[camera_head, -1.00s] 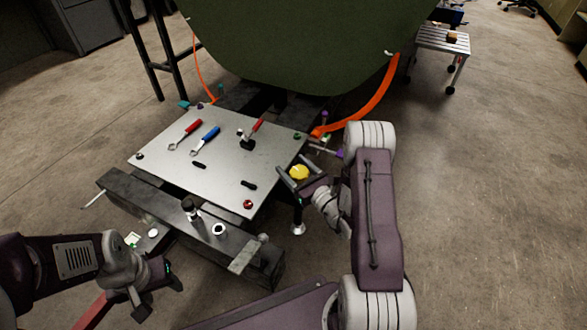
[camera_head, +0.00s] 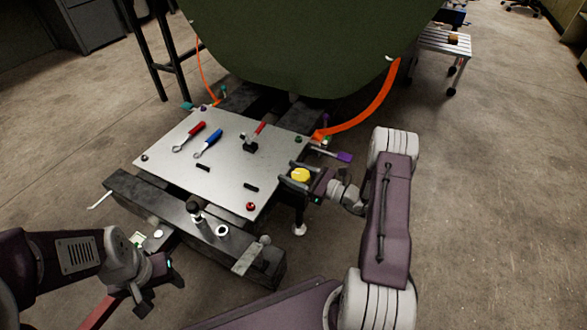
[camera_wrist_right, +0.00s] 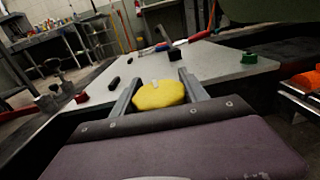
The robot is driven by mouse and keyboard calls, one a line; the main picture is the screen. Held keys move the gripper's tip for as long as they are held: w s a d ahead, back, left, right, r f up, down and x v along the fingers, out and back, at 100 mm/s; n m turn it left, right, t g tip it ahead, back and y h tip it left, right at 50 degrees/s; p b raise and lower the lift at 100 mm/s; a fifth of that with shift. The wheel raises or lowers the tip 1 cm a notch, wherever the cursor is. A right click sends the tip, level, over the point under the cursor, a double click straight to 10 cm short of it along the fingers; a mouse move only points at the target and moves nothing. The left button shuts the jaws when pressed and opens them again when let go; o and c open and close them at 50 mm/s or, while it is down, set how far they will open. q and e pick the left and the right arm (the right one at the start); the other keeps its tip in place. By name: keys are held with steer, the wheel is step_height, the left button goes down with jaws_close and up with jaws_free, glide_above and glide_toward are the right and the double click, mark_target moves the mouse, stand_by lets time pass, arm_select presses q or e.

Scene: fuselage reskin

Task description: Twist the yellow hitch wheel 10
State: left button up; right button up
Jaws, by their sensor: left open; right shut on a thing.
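The yellow hitch wheel (camera_head: 300,175) is at the right edge of the metal plate. My right gripper (camera_head: 297,174) is shut on it, with one finger on each side. In the right wrist view the yellow wheel (camera_wrist_right: 159,95) sits between the two grey fingers, and a small pale mark shows on its top. What lies under the wheel is hidden. My left gripper (camera_head: 160,290) is open and empty at the lower left, below the dark beam and away from the wheel.
The metal plate (camera_head: 215,175) holds a red wrench (camera_head: 190,135), a blue wrench (camera_head: 208,142), a red-handled tool (camera_head: 254,138) and small knobs. A dark beam (camera_head: 160,205) runs along the front. The green fuselage (camera_head: 300,50) hangs behind. Open floor lies to the right.

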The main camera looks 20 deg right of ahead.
steer(key=shift+s+a+n+g+y, duration=0.15)
steer(key=shift+n+g+y, duration=0.85)
steer(key=shift+s+a+f+n+g+y, duration=0.1)
steer(key=shift+n+g+y, duration=0.35)
steer(key=shift+g, duration=0.15)
steer(key=shift+s+a+n+g+y, duration=0.1)
steer(key=shift+n+g+y, duration=0.35)
steer(key=shift+g, duration=0.15)
steer(key=n+g+y+b, duration=0.1)
steer(key=g, duration=0.1)
steer(key=n+g+y, duration=0.1)
steer(key=n+g, duration=0.1)
steer(key=shift+s+a+f+g+b, duration=0.1)
steer(key=shift+s+a+g+b, duration=0.05)
steer(key=shift+s+g+b, duration=0.2)
steer(key=shift+s+a+n+g+y+b, duration=0.1)
steer(key=shift+s+n+g+y+b, duration=0.15)
steer(key=shift+n+g, duration=0.75)
steer(key=shift+s+n+g+y+b, duration=0.2)
steer(key=shift+n+g, duration=0.4)
steer(key=shift+g, duration=0.65)
steer(key=shift+s+r+g, duration=0.1)
steer(key=shift+r+g, duration=0.1)
steer(key=shift+g, duration=0.2)
steer(key=o, duration=1.4)
steer(key=shift+c, duration=0.2)
